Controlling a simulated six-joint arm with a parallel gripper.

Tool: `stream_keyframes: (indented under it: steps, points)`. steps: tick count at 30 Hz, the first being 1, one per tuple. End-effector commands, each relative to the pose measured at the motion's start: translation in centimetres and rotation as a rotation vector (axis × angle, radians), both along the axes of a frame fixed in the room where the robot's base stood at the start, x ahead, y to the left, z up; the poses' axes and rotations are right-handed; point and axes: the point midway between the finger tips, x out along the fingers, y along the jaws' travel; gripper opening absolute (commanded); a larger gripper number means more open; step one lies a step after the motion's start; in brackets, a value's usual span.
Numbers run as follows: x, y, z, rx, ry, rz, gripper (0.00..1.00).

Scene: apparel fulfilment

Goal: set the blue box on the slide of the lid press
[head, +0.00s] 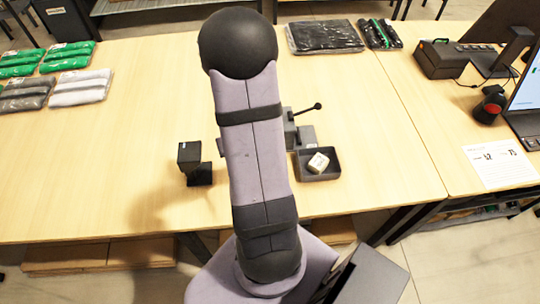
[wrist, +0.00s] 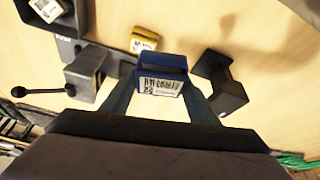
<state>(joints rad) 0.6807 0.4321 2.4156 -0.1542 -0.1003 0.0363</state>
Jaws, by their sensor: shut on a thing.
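The blue box (wrist: 161,76), with a white barcode label, is between the fingers of my gripper (wrist: 160,90) in the wrist view, which is shut on it. The grey lid press (wrist: 86,72) with its black ball-ended lever is left of the box in that view. In the head view, the press (head: 300,132) shows just right of my arm. My gripper and the blue box are hidden behind my arm there. A dark flat part of the press runs toward a yellow box (wrist: 144,39), beyond the blue box. I cannot tell whether the yellow box rests on the slide.
A dark tray (head: 330,176) holding a whitish box (head: 318,162) stands by the press. A black stand (head: 189,158) is left of my arm. Bagged garments (head: 80,87) lie far left, a dark bag (head: 325,37) at the back. The left table front is clear.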

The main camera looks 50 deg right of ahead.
Motion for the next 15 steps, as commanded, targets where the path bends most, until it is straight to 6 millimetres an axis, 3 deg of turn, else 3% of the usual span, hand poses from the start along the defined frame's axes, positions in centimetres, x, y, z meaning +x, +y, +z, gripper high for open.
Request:
stream_keyframes:
  steps: [1, 6, 15]
  points:
    - [1.7, 1.6, 0.9, -0.003, -0.006, 0.045, 0.31]
    - [5.8, 7.0, 3.4, 0.005, -0.012, 0.176, 0.31]
    - [9.3, 13.8, 5.9, 0.02, -0.013, 0.338, 0.31]
